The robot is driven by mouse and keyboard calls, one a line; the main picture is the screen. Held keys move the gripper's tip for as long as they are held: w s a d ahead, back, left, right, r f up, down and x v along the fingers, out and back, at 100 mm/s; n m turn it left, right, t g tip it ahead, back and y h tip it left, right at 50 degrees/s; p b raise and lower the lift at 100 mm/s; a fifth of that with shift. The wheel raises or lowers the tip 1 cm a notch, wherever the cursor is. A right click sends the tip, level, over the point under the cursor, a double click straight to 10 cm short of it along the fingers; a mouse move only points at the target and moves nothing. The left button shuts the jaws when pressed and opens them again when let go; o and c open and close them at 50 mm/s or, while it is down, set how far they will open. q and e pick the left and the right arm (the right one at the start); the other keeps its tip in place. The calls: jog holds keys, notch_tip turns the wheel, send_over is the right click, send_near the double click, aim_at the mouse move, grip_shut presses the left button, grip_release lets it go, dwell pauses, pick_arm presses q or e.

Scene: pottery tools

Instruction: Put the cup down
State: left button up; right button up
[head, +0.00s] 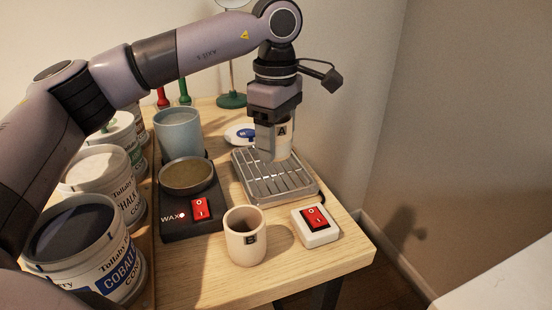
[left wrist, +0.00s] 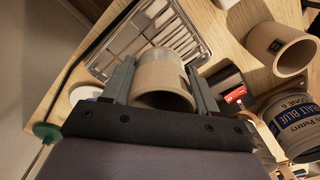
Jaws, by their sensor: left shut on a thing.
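My left gripper (head: 275,128) points down and is shut on a cream cup marked A (head: 282,142). The cup is over the metal drip rack (head: 262,189) at the back right of the table; I cannot tell whether its base touches the bars. In the left wrist view the cup (left wrist: 163,75) sits between the two fingers, with the rack (left wrist: 120,60) beyond it. A second cream cup, marked B (head: 243,246), stands upright near the table's front edge, apart from the gripper. My right gripper is not in view.
A black wax warmer with a shallow pan (head: 187,176) stands left of the rack. A white switch box (head: 318,228) is in front of the rack. A blue-grey pot (head: 178,131) and several glaze buckets (head: 88,246) line the left. A wall stands close behind the rack.

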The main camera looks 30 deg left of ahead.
aim_at(276, 159)
pick_arm(q)
jog(key=shift+f, duration=2)
jog(key=shift+f, duration=0.2)
jog(key=o, duration=1.2)
jog(key=shift+c, duration=0.2)
notch_tip(276, 159, up, 12)
jog(key=shift+r+p, duration=0.25)
jog(key=shift+p, duration=0.15)
jog(key=shift+f, duration=0.1)
